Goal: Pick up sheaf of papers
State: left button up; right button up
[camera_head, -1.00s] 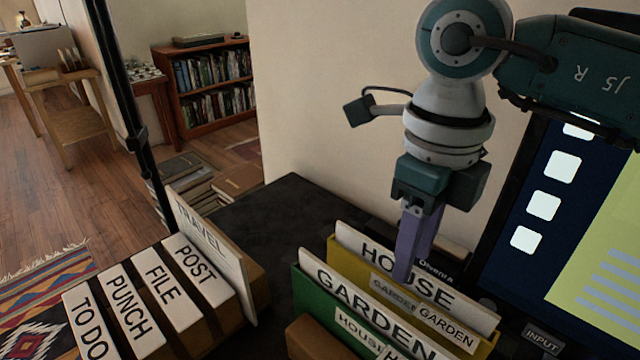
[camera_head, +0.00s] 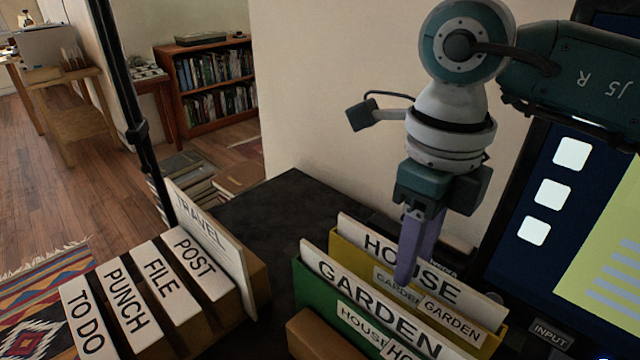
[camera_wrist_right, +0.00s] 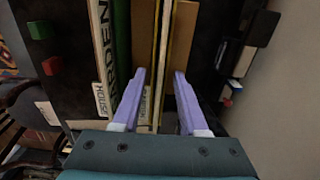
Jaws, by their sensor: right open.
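Several white lettered sheets stand upright in holders. A sheet marked HOUSE (camera_head: 376,242) stands in a yellow holder (camera_head: 345,262). A sheet marked GARDEN (camera_head: 335,285) stands in a green holder (camera_head: 312,310) in front of it. A sheet marked TRAVEL (camera_head: 232,257) leans at the left. Which one is the sheaf of papers I cannot tell. My right gripper (camera_head: 410,275) points down over the HOUSE sheet and hides part of its word. In the wrist view its open fingers (camera_wrist_right: 157,78) stand either side of a thin pale and yellow edge (camera_wrist_right: 160,45). My left gripper is not in view.
A row of wooden blocks marked TO DO, PUNCH, FILE and POST (camera_head: 160,280) stands at the left front. The dark tabletop (camera_head: 285,205) is bare between the rows. A screen (camera_head: 530,190) stands at the right, and a wall (camera_head: 320,90) closes the back.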

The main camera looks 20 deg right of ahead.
grip_shut()
dwell(1.4)
